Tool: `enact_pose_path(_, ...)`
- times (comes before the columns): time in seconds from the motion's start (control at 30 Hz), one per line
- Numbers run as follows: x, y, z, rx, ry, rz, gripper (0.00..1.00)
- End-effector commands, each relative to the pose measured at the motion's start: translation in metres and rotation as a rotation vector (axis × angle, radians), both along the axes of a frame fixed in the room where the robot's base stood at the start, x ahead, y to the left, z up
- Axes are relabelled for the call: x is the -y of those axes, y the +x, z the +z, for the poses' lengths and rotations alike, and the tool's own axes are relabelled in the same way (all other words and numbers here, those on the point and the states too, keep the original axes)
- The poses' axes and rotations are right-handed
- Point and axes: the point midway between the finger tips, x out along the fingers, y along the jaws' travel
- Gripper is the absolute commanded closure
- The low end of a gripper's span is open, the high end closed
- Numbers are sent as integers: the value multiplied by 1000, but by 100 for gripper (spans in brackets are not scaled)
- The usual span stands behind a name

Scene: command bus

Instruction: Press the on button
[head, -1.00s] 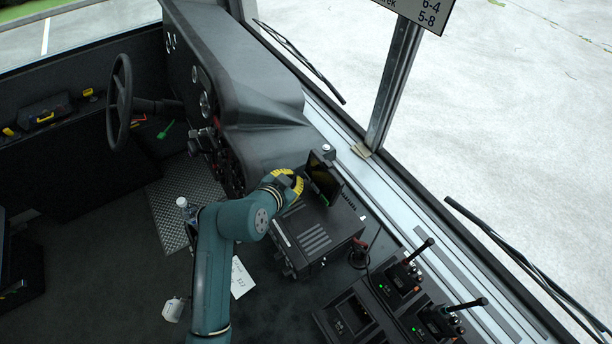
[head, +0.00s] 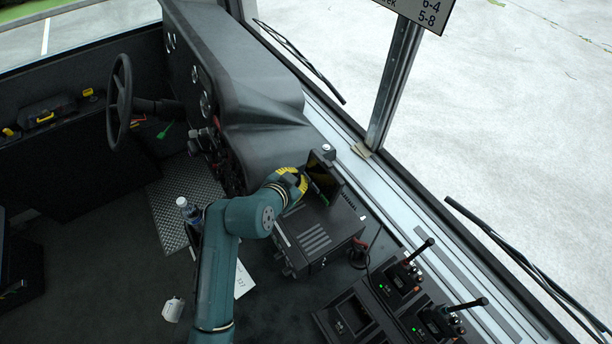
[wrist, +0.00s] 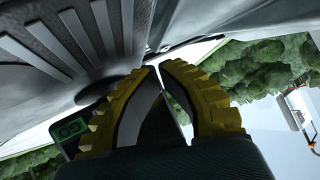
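My gripper (head: 297,182) is beside the small dark screen (head: 322,172), above the grooved black radio box (head: 312,238). In the wrist view, the yellow fingers of my gripper (wrist: 158,68) curve together, with their tips almost meeting and only a thin slit between them; nothing is held. A small panel with green-lit buttons (wrist: 72,128) shows left of the fingers, partly covered by the left one. A green strip also shows under the screen in the head view. I cannot tell which control is the on button, or whether my gripper touches anything.
Two handheld radios (head: 399,281) stand in chargers at the lower right. The dashboard (head: 240,75) and steering wheel (head: 119,102) are to the left. The windscreen post (head: 392,85) rises behind the screen. A bottle (head: 187,210) stands left of my arm.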

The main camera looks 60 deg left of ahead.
Motion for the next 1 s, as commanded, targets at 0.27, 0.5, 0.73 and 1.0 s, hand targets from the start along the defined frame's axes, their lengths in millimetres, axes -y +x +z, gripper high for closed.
enact_pose_path(0.27,0,2,0,0,0,0,100)
enact_pose_path(0.5,0,-1,1,1,0,0,100)
enact_pose_path(0.73,1,-12,5,1,1,0,100)
enact_pose_path(1.0,1,-13,4,1,1,0,100)
